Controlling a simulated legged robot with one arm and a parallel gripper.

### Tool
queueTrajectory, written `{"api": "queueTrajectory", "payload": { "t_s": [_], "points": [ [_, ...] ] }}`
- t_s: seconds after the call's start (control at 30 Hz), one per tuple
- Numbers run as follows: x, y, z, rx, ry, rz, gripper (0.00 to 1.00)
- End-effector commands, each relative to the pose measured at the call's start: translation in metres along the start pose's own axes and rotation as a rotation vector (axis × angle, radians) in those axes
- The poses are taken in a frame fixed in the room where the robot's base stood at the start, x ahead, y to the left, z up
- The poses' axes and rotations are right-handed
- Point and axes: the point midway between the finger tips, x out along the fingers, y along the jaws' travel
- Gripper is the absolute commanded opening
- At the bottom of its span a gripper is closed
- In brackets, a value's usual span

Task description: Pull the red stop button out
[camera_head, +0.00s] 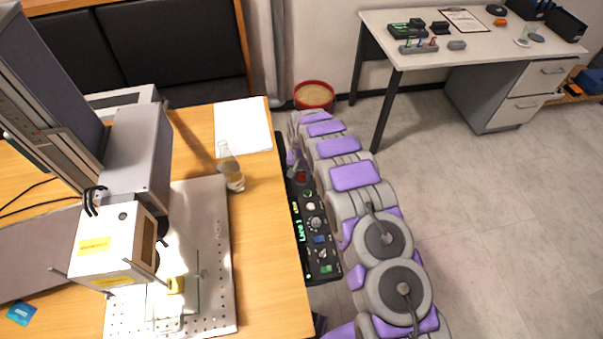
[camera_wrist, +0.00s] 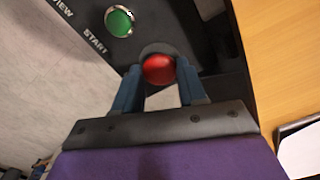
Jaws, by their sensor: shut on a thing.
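The red stop button (camera_wrist: 159,69) sits on the black control panel in the wrist view, between the two blue fingertips of my gripper (camera_wrist: 160,85). The fingers are shut on its sides. In the head view the red button (camera_head: 301,176) shows small near the far end of the black control panel (camera_head: 322,262), beside my gripper (camera_head: 295,160). My arm reaches along the panel's right side. How far the button stands out from the panel is hard to tell.
A green start button (camera_wrist: 119,21) is close to the red one. A glass bottle (camera_head: 231,168) and white paper (camera_head: 243,126) stand on the wooden table left of the panel. The laser marker (camera_head: 112,240) is further left. Open floor lies right of my arm.

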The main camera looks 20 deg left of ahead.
Motion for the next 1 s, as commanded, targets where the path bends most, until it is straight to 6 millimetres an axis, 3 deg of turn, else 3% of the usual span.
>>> {"api": "queueTrajectory", "payload": {
  "t_s": [0.27, 0.97, 1.0],
  "points": [
    [0.000, -0.001, 0.000, -0.001, 0.000, 0.000, 0.00],
    [-0.013, -0.002, 0.001, -0.002, 0.003, -0.002, 0.00],
    [-0.013, -0.002, 0.001, -0.002, 0.004, -0.002, 0.41]
  ]
}}
